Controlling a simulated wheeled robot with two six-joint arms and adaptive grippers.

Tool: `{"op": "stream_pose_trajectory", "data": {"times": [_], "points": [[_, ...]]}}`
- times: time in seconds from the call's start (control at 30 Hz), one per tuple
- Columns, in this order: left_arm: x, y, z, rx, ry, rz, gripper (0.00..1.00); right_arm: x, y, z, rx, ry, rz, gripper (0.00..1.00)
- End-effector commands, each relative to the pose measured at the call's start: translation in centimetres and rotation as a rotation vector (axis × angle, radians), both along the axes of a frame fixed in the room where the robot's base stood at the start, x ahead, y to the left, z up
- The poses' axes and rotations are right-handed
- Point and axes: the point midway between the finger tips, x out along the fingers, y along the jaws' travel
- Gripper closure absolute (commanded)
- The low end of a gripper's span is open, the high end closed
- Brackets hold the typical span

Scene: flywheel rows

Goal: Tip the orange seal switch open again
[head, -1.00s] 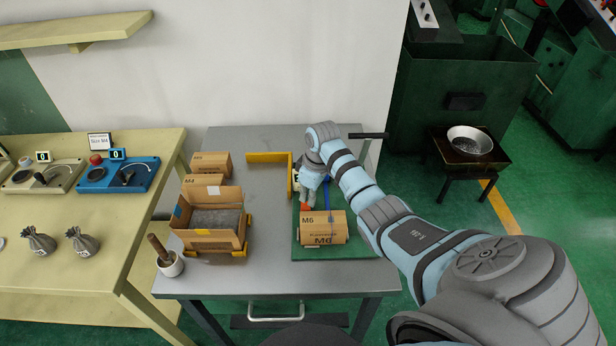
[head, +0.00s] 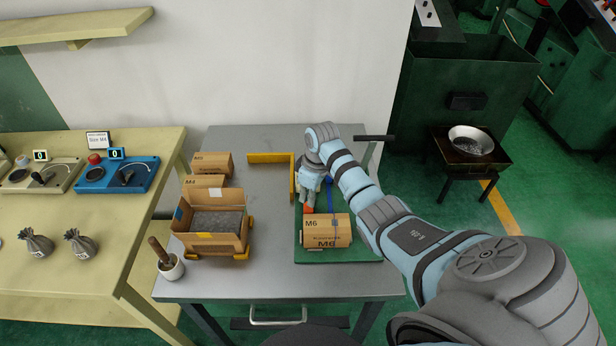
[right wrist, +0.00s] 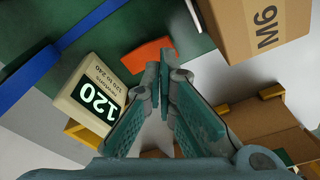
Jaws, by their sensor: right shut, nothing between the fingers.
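The orange seal switch (head: 308,210) is on the green press base (head: 370,250), behind an M6 carton (head: 327,232). In the right wrist view it shows as an orange tab (right wrist: 146,55), partly behind my fingers; I cannot tell its tilt. My right gripper (head: 308,203) is shut and empty, its fingertips (right wrist: 165,58) right at the tab; contact is unclear. A blue lever (head: 330,195) stands to the right of the gripper. A display reading 120 newtons (right wrist: 94,98) shows in the right wrist view. My left gripper is not in view.
An open carton of grey parts (head: 207,243) and closed cartons (head: 211,164) stand on the left of the grey table (head: 240,285). A yellow bracket (head: 268,158) lies behind. A pestle and cup (head: 171,266) are at the front left corner.

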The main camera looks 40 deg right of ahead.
Motion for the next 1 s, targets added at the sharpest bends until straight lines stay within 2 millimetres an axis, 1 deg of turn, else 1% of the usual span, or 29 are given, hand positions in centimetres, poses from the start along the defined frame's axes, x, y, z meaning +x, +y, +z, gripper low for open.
{"op": "stream_pose_trajectory", "data": {"times": [0.33, 1.0], "points": [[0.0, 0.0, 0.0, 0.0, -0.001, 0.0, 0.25, 0.0, 0.0, -0.1, 0.0, 0.0, 0.0, 1.0], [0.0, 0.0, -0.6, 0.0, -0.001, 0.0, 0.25, 0.0, 0.0, -1.1, 0.0, 0.001, 0.0, 1.0]]}}
